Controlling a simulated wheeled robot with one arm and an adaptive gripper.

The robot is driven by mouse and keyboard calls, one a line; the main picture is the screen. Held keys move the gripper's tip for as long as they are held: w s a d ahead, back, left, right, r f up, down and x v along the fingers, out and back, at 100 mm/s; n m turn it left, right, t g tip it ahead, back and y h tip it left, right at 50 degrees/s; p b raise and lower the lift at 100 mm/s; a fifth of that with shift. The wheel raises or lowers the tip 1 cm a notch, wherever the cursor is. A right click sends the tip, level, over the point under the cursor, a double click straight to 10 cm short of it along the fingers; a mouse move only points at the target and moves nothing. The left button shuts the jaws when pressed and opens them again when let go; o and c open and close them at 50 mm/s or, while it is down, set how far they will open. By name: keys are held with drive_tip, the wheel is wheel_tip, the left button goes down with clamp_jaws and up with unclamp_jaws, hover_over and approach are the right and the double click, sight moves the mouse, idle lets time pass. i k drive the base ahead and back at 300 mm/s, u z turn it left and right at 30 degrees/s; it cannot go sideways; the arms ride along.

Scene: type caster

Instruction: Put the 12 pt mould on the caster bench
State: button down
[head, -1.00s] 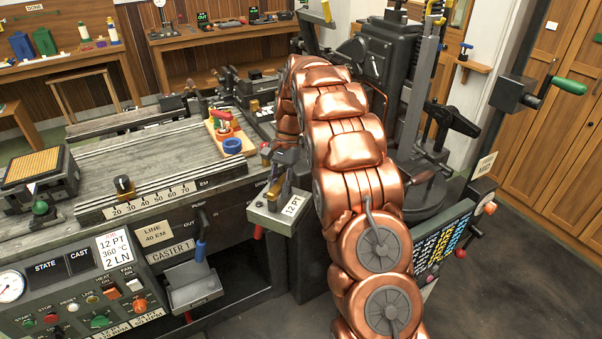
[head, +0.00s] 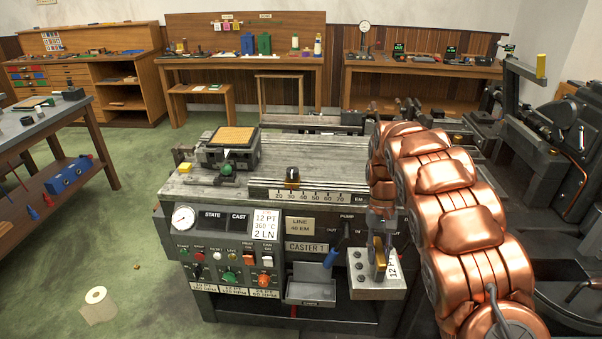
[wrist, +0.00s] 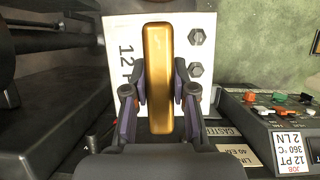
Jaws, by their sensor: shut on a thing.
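The 12 pt mould (head: 366,292) is a pale grey block with a white "12 PT" label, bolt heads and a brass grip. My gripper (head: 379,238) is shut on the brass grip, and the mould hangs from it in front of the right part of Caster 1. In the wrist view the brass grip (wrist: 159,75) stands between the two fingers (wrist: 158,88), with the mould's labelled face (wrist: 119,28) behind. The caster's grey top (head: 318,150) lies behind and above the mould in the head view. My arm hides its right end.
A block with a ribbed yellow pad (head: 232,137) stands on the caster's left, beside a raised EM scale (head: 310,196). A chip tray (head: 312,290) juts out left of the mould. The middle of the top is clear. A paper roll (head: 97,297) is on the floor.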

sight(322, 168)
drive_tip(key=u, duration=0.5)
drive_tip(key=k, duration=1.1)
drive_tip(key=z, duration=0.3)
drive_tip(key=i, duration=1.55)
drive_tip(key=u, duration=0.5)
